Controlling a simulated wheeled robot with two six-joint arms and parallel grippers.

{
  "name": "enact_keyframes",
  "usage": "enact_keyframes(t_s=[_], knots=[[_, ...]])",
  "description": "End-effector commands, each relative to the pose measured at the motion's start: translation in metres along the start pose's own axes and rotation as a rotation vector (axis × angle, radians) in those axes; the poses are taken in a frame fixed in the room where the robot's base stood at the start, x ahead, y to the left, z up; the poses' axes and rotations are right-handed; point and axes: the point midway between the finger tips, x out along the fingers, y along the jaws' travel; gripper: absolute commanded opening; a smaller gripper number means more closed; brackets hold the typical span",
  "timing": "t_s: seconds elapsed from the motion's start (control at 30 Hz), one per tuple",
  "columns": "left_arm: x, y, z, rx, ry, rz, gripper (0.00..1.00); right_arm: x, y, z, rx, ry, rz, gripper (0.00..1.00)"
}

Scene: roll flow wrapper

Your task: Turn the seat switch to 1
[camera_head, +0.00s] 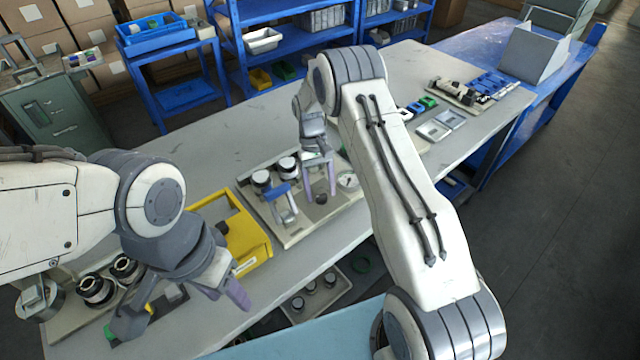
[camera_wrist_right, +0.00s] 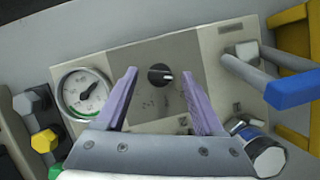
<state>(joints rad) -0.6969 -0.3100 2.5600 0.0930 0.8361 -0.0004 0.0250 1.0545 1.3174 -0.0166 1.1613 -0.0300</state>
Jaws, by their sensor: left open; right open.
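The seat switch is a round black knob (camera_wrist_right: 160,75) on a light metal panel. Its pale pointer mark faces right in the right wrist view. In the head view the knob (camera_head: 321,198) shows small between the fingertips. My right gripper (camera_wrist_right: 158,72) is open, with one purple finger on each side of the knob. It points down at the panel, and I see no contact with the knob. The lettering around the knob is too small to read. My left gripper (camera_head: 180,308) is open and empty at the lower left, far from the switch.
A round gauge (camera_wrist_right: 84,94) sits left of the knob in the wrist view. A blue-handled lever (camera_wrist_right: 290,89) stands on the other side. A yellow bin (camera_head: 262,246) lies between my grippers. The grey table (camera_head: 400,75) is clear behind the panel.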

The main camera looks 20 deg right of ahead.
Motion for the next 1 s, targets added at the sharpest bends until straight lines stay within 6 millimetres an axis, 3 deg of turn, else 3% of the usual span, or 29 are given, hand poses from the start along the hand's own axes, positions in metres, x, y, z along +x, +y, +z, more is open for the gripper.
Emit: enact_keyframes(t_s=[0.17,0.4,0.6,1.0], knots=[[0.006,0.000,0.000,0.000,0.000,0.000,0.50,-0.018,0.000,-0.002,0.000,0.005,0.000,0.70],[0.014,-0.001,0.001,0.000,0.000,0.000,0.50,-0.067,0.000,-0.002,0.000,0.007,0.000,0.70],[0.017,-0.001,0.001,0.000,0.000,0.000,0.50,-0.096,0.000,-0.002,-0.001,0.005,0.000,0.70],[0.017,-0.001,0.001,0.000,0.000,0.000,0.50,-0.105,0.000,0.000,-0.001,0.002,0.000,0.70]])
